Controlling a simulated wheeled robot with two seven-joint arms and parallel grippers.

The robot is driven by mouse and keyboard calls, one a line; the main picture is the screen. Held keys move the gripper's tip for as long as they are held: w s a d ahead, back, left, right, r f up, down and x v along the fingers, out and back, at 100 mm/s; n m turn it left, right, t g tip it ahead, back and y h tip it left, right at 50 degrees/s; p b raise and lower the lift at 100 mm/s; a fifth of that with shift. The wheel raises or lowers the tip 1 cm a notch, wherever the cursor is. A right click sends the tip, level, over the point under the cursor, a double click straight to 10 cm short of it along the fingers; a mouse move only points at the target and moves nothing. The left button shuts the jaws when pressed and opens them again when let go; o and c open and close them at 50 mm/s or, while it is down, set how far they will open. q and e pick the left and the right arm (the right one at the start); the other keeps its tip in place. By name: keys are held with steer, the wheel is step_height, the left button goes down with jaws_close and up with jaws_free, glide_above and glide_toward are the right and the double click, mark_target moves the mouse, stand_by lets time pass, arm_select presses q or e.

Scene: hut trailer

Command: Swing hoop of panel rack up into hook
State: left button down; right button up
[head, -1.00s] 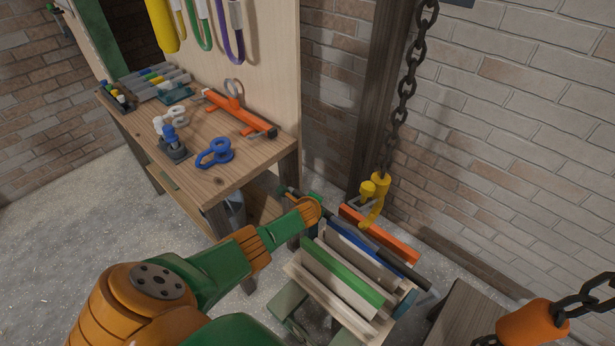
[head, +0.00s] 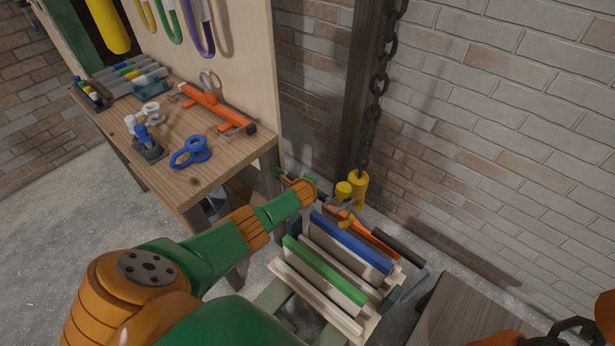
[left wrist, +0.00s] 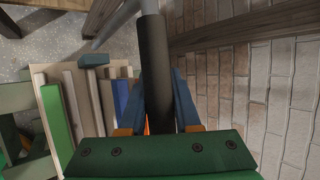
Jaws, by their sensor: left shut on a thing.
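The panel rack (head: 282,272) stands on the floor, holding upright panels with green, white and blue edges. Its hoop shows as a black-sleeved bar (head: 400,248) with a grey end, at the far side of the rack. The yellow hook (head: 358,190) hangs from a chain just above and behind the rack, apart from the black sleeve. My left arm reaches in beside the rack; its fingers are mostly hidden in the head view. In the left wrist view my left gripper (left wrist: 161,76) is shut on the hoop's black sleeve (left wrist: 154,45). My right gripper is not in view.
An orange bar (head: 382,246) lies behind the rack, near the brick wall (head: 520,130). A wooden workbench (head: 232,165) with tools stands at left. A wooden post (head: 355,95) rises behind the chain.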

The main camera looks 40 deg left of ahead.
arm_select(q)
steer(key=shift+s+f, duration=0.1)
steer(key=c, duration=0.8)
jaws_free()
steer(key=shift+d, duration=0.1)
steer(key=shift+o, duration=0.9)
steer(key=shift+w, duration=0.2)
steer(key=p+v, duration=0.6)
steer(key=v, duration=0.1)
steer(key=shift+p, duration=0.4)
steer(key=shift+f, duration=0.1)
